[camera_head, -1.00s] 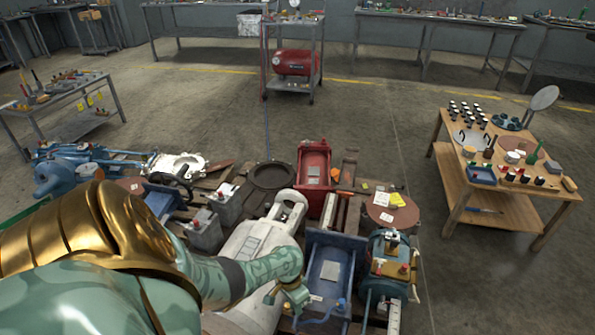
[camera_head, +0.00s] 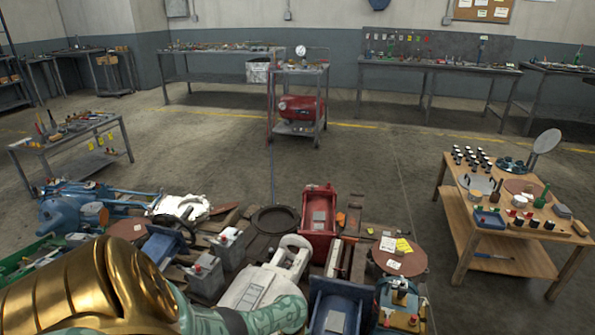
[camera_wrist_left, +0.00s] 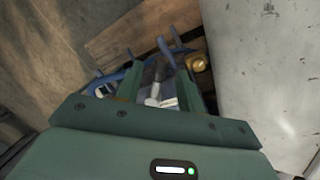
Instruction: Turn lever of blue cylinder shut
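My left arm crosses the bottom of the head view, and its gripper is below the frame edge. The left wrist view shows the left gripper (camera_wrist_left: 158,78) open, its two green fingers apart. A grey stem with a dark end (camera_wrist_left: 155,85) shows between the fingers. A blue lever-like part (camera_wrist_left: 168,52) lies just beyond the fingertips, beside a brass fitting (camera_wrist_left: 197,63). I cannot tell whether the fingers touch them. A blue-green cylinder (camera_head: 384,300) with fittings on top stands at the lower right of the pallet lot in the head view. Whether the lever belongs to it is unclear.
A white cylinder (camera_head: 253,288) lies left of a blue tray-like part (camera_head: 336,303); a pale wall (camera_wrist_left: 265,75) fills the wrist view's right side. A red part (camera_head: 318,222) and a rusty disc (camera_head: 400,257) are behind. A wooden table (camera_head: 510,262) stands right, across clear floor.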

